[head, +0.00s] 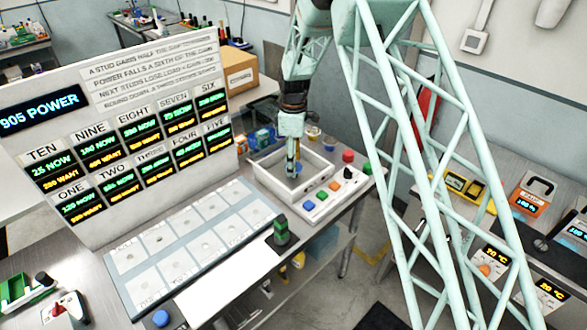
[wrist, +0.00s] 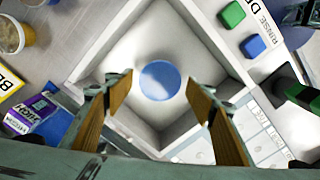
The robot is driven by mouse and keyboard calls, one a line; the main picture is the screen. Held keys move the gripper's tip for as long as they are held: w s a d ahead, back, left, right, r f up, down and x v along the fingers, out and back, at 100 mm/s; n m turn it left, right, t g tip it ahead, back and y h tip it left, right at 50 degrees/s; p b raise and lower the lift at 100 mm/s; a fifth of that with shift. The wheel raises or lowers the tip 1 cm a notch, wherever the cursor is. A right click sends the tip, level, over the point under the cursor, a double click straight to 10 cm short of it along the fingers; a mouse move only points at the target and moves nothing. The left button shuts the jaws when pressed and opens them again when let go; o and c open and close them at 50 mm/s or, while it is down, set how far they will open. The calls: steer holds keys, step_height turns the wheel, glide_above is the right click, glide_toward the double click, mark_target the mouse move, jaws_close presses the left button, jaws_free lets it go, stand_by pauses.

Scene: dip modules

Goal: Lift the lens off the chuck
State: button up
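A round blue disc, which looks like the lens (wrist: 160,80), lies within a square white basin (wrist: 204,42) in the wrist view. In the head view the basin (head: 290,196) stands at the middle of the bench, and my gripper (head: 292,172) points down into it, mostly hiding the disc. In the wrist view my gripper (wrist: 158,90) is open. Its two tan-padded fingers stand to the left and right of the disc, with a gap on each side and nothing between them touching. I cannot make out a chuck; anything under the disc is hidden.
A panel with green and blue buttons (wrist: 254,46) adjoins the basin. A green-and-black block (head: 281,232) stands near the pale slotted board (head: 190,240). A large display board (head: 120,140) rises at left. Small jars and boxes sit behind the basin.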

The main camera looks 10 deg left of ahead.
steer(key=c, duration=0.6)
steer(key=shift+r, duration=0.2)
steer(key=shift+r, duration=1.5)
steer(key=shift+s+d+r, duration=0.1)
steer(key=shift+s, duration=0.1)
steer(key=s+d, duration=0.1)
steer(key=s, duration=0.4)
steer(key=s+d+r+b, duration=0.1)
steer(key=s+d, duration=0.1)
steer(key=s, duration=0.2)
steer(key=s+d+b, duration=0.1)
steer(key=s+d, duration=0.1)
steer(key=s, duration=0.3)
steer(key=shift+s+d+r, duration=0.1)
steer(key=shift+s+r, duration=0.1)
steer(key=shift+s, duration=0.15)
